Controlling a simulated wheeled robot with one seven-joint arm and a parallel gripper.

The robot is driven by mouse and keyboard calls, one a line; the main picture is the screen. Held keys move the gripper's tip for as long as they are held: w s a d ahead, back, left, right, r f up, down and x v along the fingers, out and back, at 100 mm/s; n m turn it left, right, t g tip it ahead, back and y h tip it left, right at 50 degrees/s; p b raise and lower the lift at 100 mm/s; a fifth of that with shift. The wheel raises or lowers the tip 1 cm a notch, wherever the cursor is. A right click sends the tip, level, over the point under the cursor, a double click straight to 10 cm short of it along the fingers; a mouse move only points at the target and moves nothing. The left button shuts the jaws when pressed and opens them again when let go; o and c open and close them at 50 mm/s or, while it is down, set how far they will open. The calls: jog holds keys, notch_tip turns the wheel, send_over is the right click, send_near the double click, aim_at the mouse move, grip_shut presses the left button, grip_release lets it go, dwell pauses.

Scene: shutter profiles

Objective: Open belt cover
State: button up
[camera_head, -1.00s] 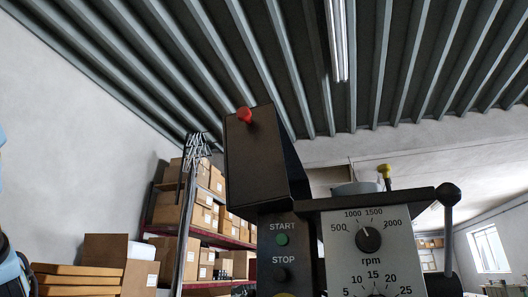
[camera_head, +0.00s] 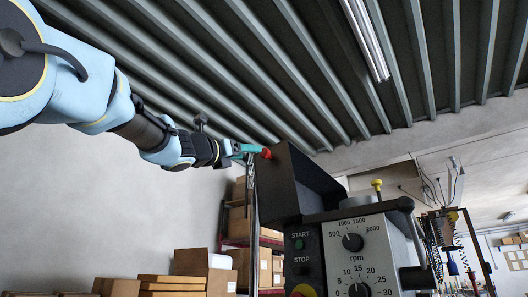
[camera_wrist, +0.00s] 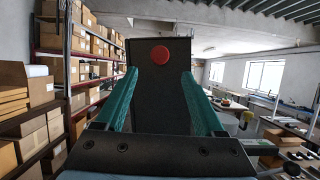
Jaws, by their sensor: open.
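The belt cover (camera_head: 288,187) is a dark box on top of the machine, with a red knob (camera_head: 266,153) on its left face. In the wrist view the cover (camera_wrist: 160,100) faces me, and its red knob (camera_wrist: 160,55) is near the top, centred between my fingers. My gripper (camera_head: 247,150) has teal fingers and is at the knob's left in the head view. In the wrist view my gripper (camera_wrist: 163,82) is open, with the fingers apart on either side of the knob. I cannot tell whether a finger touches it. The cover looks closed.
The control panel (camera_head: 362,260) with dials and START and STOP buttons is below the cover. A yellow-topped lever (camera_head: 377,186) stands to its right. Shelves with boxes (camera_wrist: 85,60) are at the left, and benches (camera_wrist: 285,112) at the right. A thin post (camera_head: 252,230) rises left of the machine.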

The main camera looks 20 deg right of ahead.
aim_at(263, 154)
jog(key=p+x, duration=0.3)
jog(key=x, duration=0.4)
jog(key=shift+w+d+r, duration=0.15)
jog(key=shift+d, duration=0.05)
jog(key=shift+w+d+r+p, duration=0.1)
jog(key=shift+w+d+p, duration=0.25)
jog(key=shift+d, duration=0.2)
jog(key=shift+c, duration=0.3)
grip_shut()
dwell(0.4)
